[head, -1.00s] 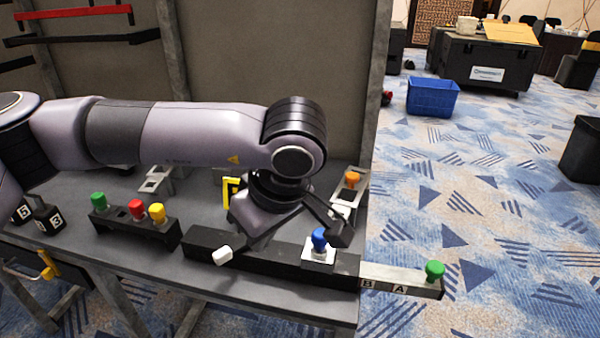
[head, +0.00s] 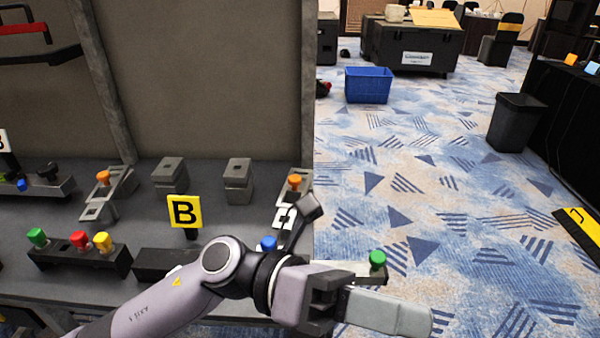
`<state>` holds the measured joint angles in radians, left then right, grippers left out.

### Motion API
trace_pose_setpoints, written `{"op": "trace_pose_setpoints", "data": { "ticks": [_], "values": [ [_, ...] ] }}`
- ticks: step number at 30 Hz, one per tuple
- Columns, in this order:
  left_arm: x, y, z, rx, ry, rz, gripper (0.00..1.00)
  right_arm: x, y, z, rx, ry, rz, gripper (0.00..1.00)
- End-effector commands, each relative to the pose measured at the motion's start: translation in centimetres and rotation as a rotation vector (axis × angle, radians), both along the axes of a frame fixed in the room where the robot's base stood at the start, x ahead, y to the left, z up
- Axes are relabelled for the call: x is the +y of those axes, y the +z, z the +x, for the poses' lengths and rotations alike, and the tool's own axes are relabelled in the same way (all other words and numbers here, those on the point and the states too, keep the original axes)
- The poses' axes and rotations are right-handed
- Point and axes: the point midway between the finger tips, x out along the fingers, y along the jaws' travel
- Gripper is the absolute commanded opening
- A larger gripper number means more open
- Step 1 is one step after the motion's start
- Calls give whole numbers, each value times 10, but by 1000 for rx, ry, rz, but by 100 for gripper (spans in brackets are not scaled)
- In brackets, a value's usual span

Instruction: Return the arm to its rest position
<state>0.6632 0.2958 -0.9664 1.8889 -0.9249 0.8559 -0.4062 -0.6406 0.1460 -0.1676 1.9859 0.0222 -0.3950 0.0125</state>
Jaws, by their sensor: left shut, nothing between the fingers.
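My left arm comes in from the lower left. My left gripper (head: 424,319) is shut and empty, its grey fingers pointing right past the table's right edge, with floor behind them in the picture. A dark bracket on my wrist sticks up in front of the table edge. The wrist partly hides the long black bar (head: 160,264) with the blue knob (head: 268,243) and the arm that carries the green knob (head: 377,258). My right gripper is out of view.
The grey table (head: 140,215) holds a black rack (head: 80,257) with green, red and yellow knobs, a yellow B sign (head: 184,212) and several grey fixtures. A blue bin (head: 368,86) and a dark bin (head: 515,123) stand on the carpet. Open floor lies to the right.

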Motion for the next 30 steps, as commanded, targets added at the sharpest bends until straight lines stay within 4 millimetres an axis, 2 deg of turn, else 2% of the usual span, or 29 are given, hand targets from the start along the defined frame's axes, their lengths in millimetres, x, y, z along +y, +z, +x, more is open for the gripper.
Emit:
{"op": "trace_pose_setpoints", "data": {
  "ticks": [1, 3, 6, 8, 11, 14, 15, 17, 20, 23, 24, 27, 30],
  "values": [
    [3, 11, 11, 133, 56, -55, 0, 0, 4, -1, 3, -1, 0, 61],
    [10, 20, 30, 308, 133, -124, 0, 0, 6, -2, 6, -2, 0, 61],
    [26, 23, 62, 561, 244, -216, 0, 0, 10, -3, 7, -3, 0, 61],
    [39, 18, 81, 717, 312, -266, 0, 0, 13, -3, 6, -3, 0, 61],
    [65, -1, 111, 976, 425, -346, 0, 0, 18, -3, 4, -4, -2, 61],
    [96, -33, 134, 1236, 539, -419, 0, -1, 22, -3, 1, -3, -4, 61],
    [109, -50, 141, 1340, 586, -447, 0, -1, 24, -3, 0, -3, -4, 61],
    [130, -77, 148, 1496, 657, -489, 0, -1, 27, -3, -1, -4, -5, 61],
    [165, -128, 148, 1754, 775, -556, 0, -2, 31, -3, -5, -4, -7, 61],
    [202, -182, 133, 2006, 897, -622, 0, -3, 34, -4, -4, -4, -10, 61],
    [216, -204, 123, 2104, 946, -649, 0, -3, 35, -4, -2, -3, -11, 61],
    [247, -251, 91, 2322, 1057, -709, 0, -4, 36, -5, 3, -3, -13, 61],
    [270, -286, 58, 2489, 1148, -759, 0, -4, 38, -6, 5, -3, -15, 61]
  ]
}}
